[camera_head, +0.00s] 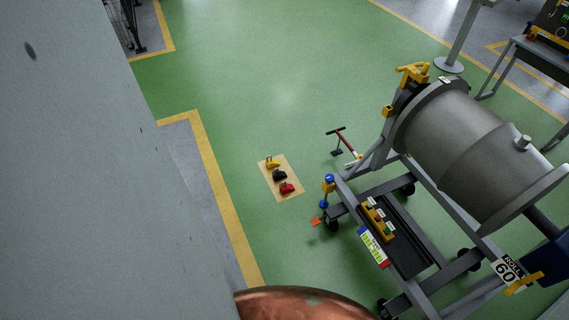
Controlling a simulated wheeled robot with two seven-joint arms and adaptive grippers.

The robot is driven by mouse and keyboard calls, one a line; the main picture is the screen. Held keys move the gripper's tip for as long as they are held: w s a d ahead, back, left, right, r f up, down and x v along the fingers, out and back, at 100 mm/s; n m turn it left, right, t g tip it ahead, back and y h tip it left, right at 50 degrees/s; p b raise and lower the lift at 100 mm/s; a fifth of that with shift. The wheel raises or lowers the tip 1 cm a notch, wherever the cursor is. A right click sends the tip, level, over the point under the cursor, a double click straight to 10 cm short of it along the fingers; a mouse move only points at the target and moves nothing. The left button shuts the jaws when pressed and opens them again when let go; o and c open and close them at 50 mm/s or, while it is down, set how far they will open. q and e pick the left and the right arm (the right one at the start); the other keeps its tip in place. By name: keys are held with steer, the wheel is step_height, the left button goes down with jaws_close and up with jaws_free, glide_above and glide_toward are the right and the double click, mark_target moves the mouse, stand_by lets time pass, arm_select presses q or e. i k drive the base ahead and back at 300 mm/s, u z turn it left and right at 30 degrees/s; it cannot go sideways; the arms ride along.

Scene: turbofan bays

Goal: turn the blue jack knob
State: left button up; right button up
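A small blue knob (329,178) sits on top of a yellow jack post at the near left corner of a grey wheeled engine stand (350,205). A second small blue part (323,204) shows at the foot of that post. The stand carries a large grey cylindrical engine casing (455,135). Neither of my grippers shows in this view, and nothing is touching the knob.
A grey wall (90,190) fills the left side. A copper rounded surface (305,306) covers the bottom middle. A mat (270,184) with yellow, black and red items lies on the floor. Green floor (260,80) is clear behind.

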mark_target(330, 179)
steer(key=u, duration=0.55)
steer(key=i, duration=1.55)
steer(key=z, duration=0.45)
